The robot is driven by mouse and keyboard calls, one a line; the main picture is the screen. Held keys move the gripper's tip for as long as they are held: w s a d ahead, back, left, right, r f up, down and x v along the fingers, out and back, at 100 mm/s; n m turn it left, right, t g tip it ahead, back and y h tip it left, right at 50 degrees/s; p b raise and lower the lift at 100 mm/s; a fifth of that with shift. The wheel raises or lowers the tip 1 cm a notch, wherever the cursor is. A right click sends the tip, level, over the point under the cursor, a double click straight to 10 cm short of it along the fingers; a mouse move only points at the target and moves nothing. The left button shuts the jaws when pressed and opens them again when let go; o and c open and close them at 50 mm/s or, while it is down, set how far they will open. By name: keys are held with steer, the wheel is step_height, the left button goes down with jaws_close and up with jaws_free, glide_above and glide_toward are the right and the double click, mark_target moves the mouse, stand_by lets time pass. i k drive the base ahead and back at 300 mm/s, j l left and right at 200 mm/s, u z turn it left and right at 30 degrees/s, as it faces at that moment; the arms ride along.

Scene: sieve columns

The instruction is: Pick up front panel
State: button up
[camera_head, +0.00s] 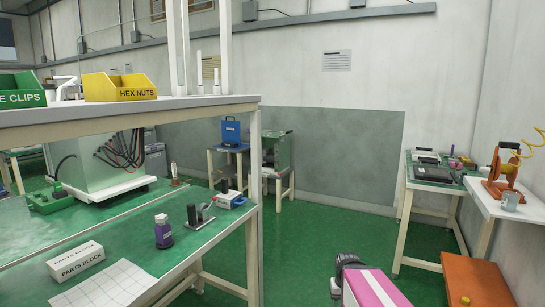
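I cannot make out for certain which thing is the front panel. A dark flat piece (434,174) lies on the green-topped table at the right and is small in view. A pale cabinet (84,165) with dark cables on its side stands on the workbench at the left; part of it is hidden by the shelf above. My gripper does not show. A magenta and white shape with a dark rounded end is at the bottom edge; I cannot tell whether it is part of my arm.
An orange-brown surface (476,282) is at lower right. Green floor between is clear.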

mark_target(230, 129)
steer(key=i+z, duration=0.4)
steer(key=i, duration=0.45)
steer(key=i+u, duration=0.1)
steer(key=i, duration=0.5)
steer(key=i+l+u, duration=0.1)
steer(key=i, duration=0.55)
steer(key=i+l+u, duration=0.1)
steer(key=i, duration=0.5)
steer(key=i+j+u, duration=0.15)
steer(key=i+u, duration=0.15)
steer(key=i, duration=0.25)
steer(key=i+u, duration=0.35)
steer(key=i, duration=0.15)
steer(key=i+l+u, duration=0.1)
steer(key=i+u, duration=0.2)
steer(key=i, duration=0.25)
steer(key=i+l+u, duration=0.35)
steer(key=i, duration=0.2)
steer(key=i+j+u, duration=0.15)
steer(key=i+u, duration=0.9)
steer(key=i, duration=0.15)
steer(key=i+j+z, duration=0.15)
steer(key=i+z, duration=0.15)
steer(key=i+j+z, duration=0.35)
steer(key=i+l, duration=0.05)
steer(key=i, duration=0.1)
